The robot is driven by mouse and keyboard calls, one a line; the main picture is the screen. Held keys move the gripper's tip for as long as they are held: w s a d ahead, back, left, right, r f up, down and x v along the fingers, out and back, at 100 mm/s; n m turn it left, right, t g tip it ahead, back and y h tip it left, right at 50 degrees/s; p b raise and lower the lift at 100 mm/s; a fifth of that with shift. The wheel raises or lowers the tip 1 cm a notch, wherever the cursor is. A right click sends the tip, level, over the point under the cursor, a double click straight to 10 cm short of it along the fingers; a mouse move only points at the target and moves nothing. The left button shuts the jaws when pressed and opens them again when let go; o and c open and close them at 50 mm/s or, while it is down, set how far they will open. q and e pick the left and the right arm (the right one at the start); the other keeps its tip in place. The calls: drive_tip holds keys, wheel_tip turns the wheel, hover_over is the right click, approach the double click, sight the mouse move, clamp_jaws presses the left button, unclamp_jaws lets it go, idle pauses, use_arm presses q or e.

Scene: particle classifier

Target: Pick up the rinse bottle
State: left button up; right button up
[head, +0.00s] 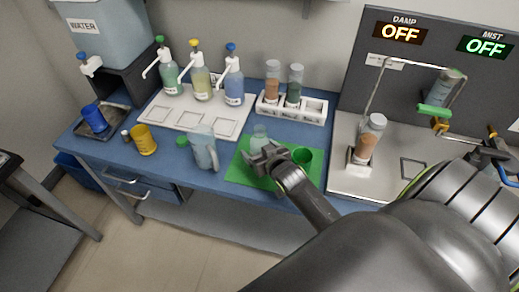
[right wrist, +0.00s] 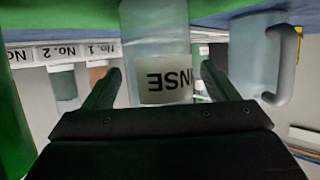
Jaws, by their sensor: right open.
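The rinse bottle (head: 259,137) is a pale translucent bottle standing on a green mat (head: 238,172), partly hidden behind my right gripper. In the right wrist view, which is upside down, the bottle (right wrist: 155,35) bears a white label with "NSE" readable. My right gripper (head: 266,156) reaches over the mat at the bottle's near side. In the right wrist view the gripper's two fingers (right wrist: 160,85) are apart, one on each side of the bottle's label, with visible gaps. I cannot tell exactly how deep the bottle sits between them. My left gripper is not in view.
A green cup (head: 303,156) stands close on the right of the gripper. A clear jug (head: 204,148) with a handle stands left of the mat. Behind are a white rack (head: 313,111) with two tubes and a tray (head: 178,118) with several pump bottles.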

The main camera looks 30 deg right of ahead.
sight(260, 132)
drive_tip(key=c, duration=1.3)
drive_tip(key=shift+r, duration=0.25)
drive_tip(key=shift+r, duration=4.65)
drive_tip(key=shift+r, duration=0.15)
